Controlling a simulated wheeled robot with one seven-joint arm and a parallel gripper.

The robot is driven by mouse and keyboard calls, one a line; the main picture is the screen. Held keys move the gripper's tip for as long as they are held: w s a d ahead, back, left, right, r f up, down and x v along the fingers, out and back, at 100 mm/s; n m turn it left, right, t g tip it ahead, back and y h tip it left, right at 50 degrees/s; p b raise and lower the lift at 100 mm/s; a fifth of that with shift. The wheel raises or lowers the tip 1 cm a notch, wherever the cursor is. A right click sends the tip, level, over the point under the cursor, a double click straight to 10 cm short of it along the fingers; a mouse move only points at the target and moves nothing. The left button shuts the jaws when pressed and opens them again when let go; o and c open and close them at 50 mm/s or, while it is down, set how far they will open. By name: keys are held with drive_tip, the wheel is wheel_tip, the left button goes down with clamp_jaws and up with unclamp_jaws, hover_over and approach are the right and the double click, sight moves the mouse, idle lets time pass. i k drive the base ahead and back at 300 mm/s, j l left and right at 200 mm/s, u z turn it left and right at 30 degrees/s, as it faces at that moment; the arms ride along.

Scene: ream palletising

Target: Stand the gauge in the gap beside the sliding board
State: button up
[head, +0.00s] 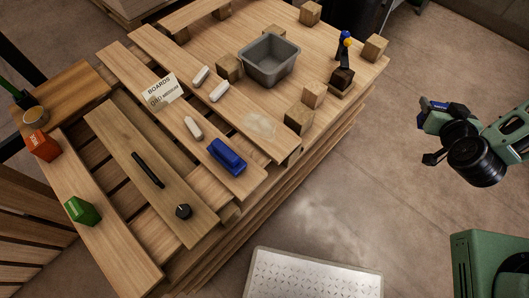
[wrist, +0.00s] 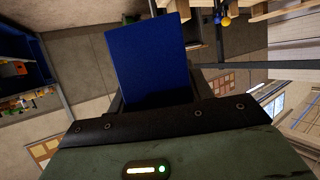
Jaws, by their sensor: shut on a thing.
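My gripper (head: 434,122) is raised off the right side of the pallet stack, well apart from the boards. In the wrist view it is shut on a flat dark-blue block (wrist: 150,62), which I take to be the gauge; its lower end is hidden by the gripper. Only a small blue patch of it shows in the head view (head: 437,105). The sliding board (head: 120,150) lies at the left of the stack, with a black bar handle (head: 148,170) and a black knob (head: 183,211). Open gaps with slats beneath run along both its long sides.
An orange block (head: 42,145) and a green block (head: 82,210) stand on the left board. A boards sign (head: 161,92), white pieces and a blue handled object (head: 227,156) lie right of the gap. A grey bin (head: 269,61) and wooden blocks stand further back.

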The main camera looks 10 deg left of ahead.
sight(162, 244)
drive_tip(key=i+l+u, duration=0.15)
drive_tip(key=i+l, duration=0.15)
drive_tip(key=i+l+u, duration=0.15)
drive_tip(key=i+l, duration=0.15)
drive_tip(key=l, duration=0.2)
drive_tip(key=i+l+u, duration=0.1)
drive_tip(key=i+l, duration=0.15)
drive_tip(key=l, duration=0.2)
drive_tip(key=u, duration=2.8)
